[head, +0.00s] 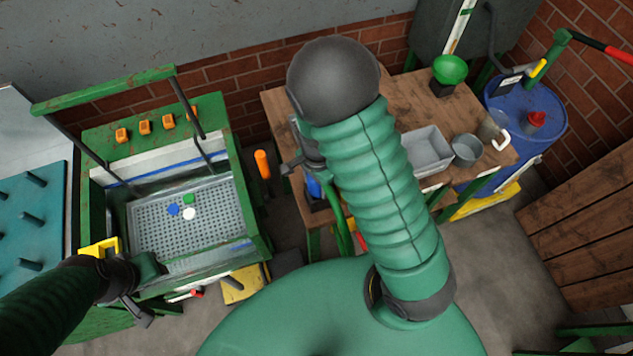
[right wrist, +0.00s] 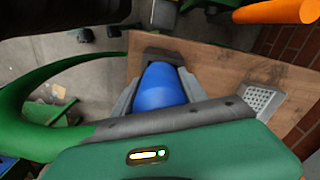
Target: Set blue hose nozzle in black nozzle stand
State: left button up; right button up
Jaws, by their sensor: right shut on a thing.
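The blue hose nozzle (head: 313,187) shows near the wooden bench's left front edge in the head view, partly behind my right arm. My right gripper (right wrist: 160,88) is shut on the blue nozzle, which also fills the gap between the fingers in the right wrist view (right wrist: 158,86). A black part that looks like the nozzle stand (head: 317,204) is just below the nozzle. Its dark edge shows past the nozzle in the right wrist view (right wrist: 165,56). I cannot tell whether the nozzle is seated in it. My left gripper (head: 146,290) is by the wash basin's front edge; its finger gap is unclear.
The green-framed basin (head: 228,216) at left holds small coloured caps. A green hose (right wrist: 28,110) loops beside my right gripper.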

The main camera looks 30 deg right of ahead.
jog(key=shift+f+b, duration=0.45)
jog(key=shift+f, duration=0.2)
jog(key=o, duration=1.2)
notch_tip(320, 180, up, 16)
jog(key=p, duration=0.3)
jog(key=shift+w, duration=0.1)
jog(key=shift+r, duration=0.4)
jog(key=shift+f, duration=0.1)
